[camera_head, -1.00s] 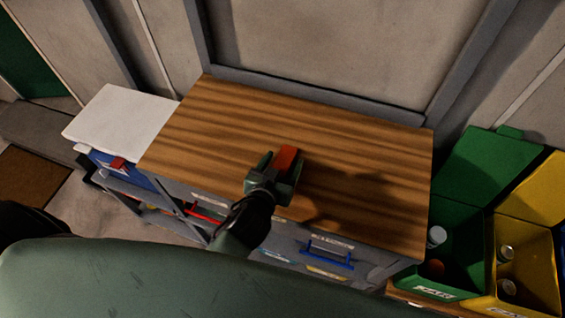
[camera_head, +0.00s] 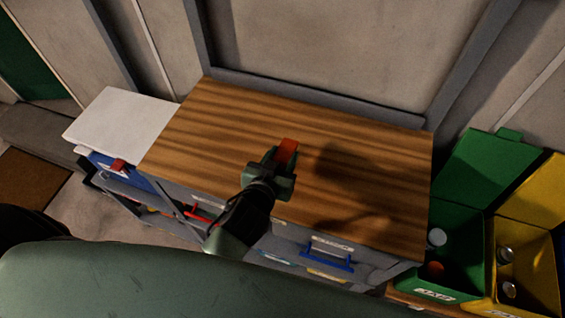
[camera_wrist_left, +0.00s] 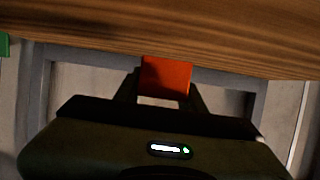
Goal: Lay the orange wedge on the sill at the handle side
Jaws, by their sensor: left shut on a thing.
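The orange-red wedge (camera_head: 288,149) is held in my left gripper (camera_head: 281,159) above the wooden bench top (camera_head: 220,125). In the left wrist view the wedge (camera_wrist_left: 166,77) sits between the two dark fingers of the left gripper (camera_wrist_left: 163,92), which are shut on it. A shadow falls on the wood to the right of the gripper, and the wedge looks clear of the wood. I cannot pick out a sill or its handle side for certain in these views. My right gripper is not in view.
A drawer with a blue handle (camera_head: 328,258) is in the bench front. A white-topped unit (camera_head: 122,118) stands at the left. A green bin (camera_head: 452,222) and a yellow bin (camera_head: 529,264) hold several items at the right. The bench top is bare.

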